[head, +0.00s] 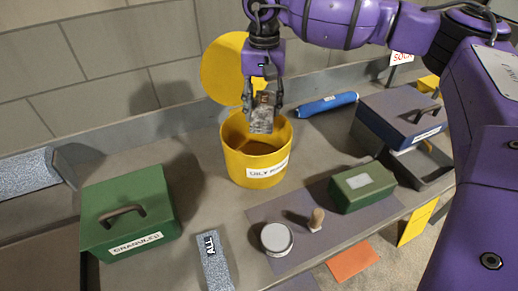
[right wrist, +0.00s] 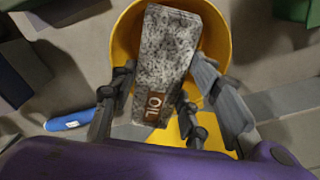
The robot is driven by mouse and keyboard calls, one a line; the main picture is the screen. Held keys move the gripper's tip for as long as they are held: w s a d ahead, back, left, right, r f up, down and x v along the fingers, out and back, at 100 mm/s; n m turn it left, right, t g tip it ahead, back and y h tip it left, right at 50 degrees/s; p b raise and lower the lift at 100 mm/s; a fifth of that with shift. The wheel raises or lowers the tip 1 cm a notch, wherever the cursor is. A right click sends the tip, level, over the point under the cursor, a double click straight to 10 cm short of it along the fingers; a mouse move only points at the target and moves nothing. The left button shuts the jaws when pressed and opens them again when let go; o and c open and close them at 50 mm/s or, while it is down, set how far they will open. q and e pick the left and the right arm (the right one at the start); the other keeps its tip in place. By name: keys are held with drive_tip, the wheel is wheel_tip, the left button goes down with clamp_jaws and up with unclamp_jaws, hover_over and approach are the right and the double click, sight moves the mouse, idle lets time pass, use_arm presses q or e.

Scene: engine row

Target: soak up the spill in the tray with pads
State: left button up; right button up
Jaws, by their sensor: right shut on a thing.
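My right gripper (head: 262,102) is shut on a grey speckled pad marked OIL (head: 260,124) and holds it upright over the open mouth of the yellow bin (head: 255,165). In the right wrist view the pad (right wrist: 163,62) lies between the fingers with the yellow bin (right wrist: 222,45) behind it. Another speckled pad marked ALL (head: 214,265) lies at the front of the bench. A speckled grey piece (head: 24,172) is at the far left edge. I cannot make out the spill or say for sure which thing is its tray. My left gripper is out of view.
A green box marked GRANULES (head: 150,215) stands left of the bin, whose yellow lid (head: 222,68) is raised. A blue roll (head: 327,104) lies behind. To the right are a small green box (head: 377,181), a round tin (head: 277,237), a wooden peg (head: 317,219) and a handled box (head: 385,128).

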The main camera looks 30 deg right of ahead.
drive_tip(key=shift+f, duration=0.3)
drive_tip(key=o, duration=1.1)
drive_tip(key=shift+r, duration=0.1)
wheel_tip(320, 180, up, 12)
